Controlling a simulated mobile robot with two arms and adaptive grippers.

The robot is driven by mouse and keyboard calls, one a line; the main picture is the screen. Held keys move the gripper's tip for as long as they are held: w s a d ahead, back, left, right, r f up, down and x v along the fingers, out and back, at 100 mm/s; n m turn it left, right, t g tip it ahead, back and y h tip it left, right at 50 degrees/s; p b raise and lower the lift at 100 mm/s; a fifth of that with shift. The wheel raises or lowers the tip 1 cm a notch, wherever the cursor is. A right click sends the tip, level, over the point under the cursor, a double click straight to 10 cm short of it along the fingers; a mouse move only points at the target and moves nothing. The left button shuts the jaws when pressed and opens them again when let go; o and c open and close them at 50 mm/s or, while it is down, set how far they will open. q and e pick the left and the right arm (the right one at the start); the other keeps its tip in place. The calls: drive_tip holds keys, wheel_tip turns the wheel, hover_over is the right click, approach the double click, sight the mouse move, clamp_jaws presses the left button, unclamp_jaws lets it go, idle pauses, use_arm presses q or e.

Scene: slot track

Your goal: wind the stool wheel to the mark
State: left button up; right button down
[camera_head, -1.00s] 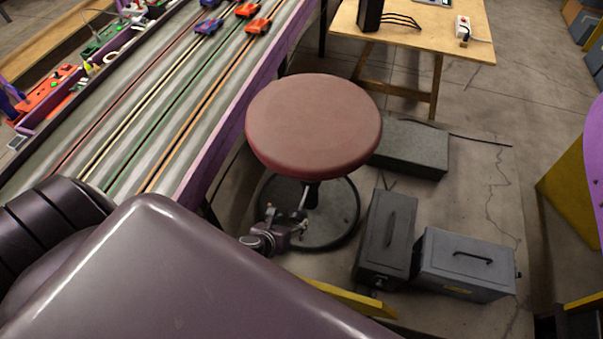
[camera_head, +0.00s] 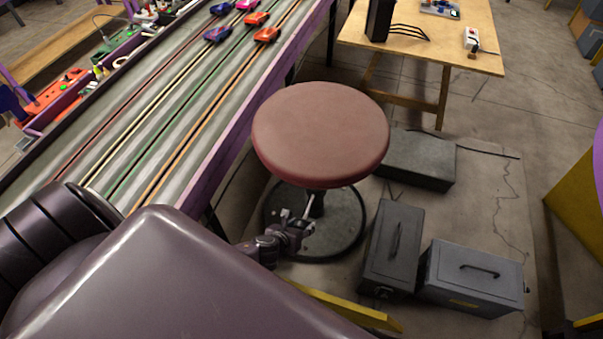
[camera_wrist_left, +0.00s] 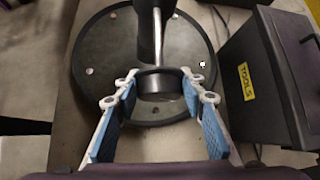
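The stool has a round dark red seat (camera_head: 320,133), a metal post and a round dark base (camera_head: 345,235) on the floor. My left gripper (camera_head: 306,222) is low under the near side of the seat, beside the post. In the left wrist view the gripper (camera_wrist_left: 158,95) is open, its blue-padded fingers on either side of the dark collar (camera_wrist_left: 155,84) at the foot of the shiny post (camera_wrist_left: 157,30). I cannot tell whether the fingers touch it. Small light spots show on the base. I cannot make out which part is the wheel or the mark. My right gripper is out of view.
Two dark metal boxes (camera_head: 391,248) (camera_head: 470,278) stand right of the stool, and a grey block (camera_head: 418,160) lies behind it. The slot track (camera_head: 165,115) with toy cars runs along the left. A wooden table (camera_head: 440,40) stands at the back.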

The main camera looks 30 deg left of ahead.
use_arm(q)
drive_tip(key=c, duration=0.6)
drive_tip(key=shift+a+f+n+h+b, duration=0.2)
drive_tip(key=shift+n+h+b, duration=0.1)
drive_tip(key=shift+h+b, duration=0.3)
drive_tip(key=n+h+b, duration=0.1)
drive_tip(key=b, duration=0.1)
drive_tip(key=t+h+b, duration=0.1)
drive_tip(key=b, duration=0.2)
drive_tip(key=shift+f+n+h+b, duration=0.15)
drive_tip(key=shift+n+h+b, duration=0.15)
drive_tip(key=shift+n, duration=0.1)
drive_tip(key=shift+s+t+h+b, duration=0.1)
drive_tip(key=shift+t+h+b, duration=0.3)
drive_tip(key=shift+b, duration=0.2)
drive_tip(key=shift+r+n+b, duration=0.25)
drive_tip(key=shift+n+b, duration=0.05)
drive_tip(key=shift+b, duration=0.05)
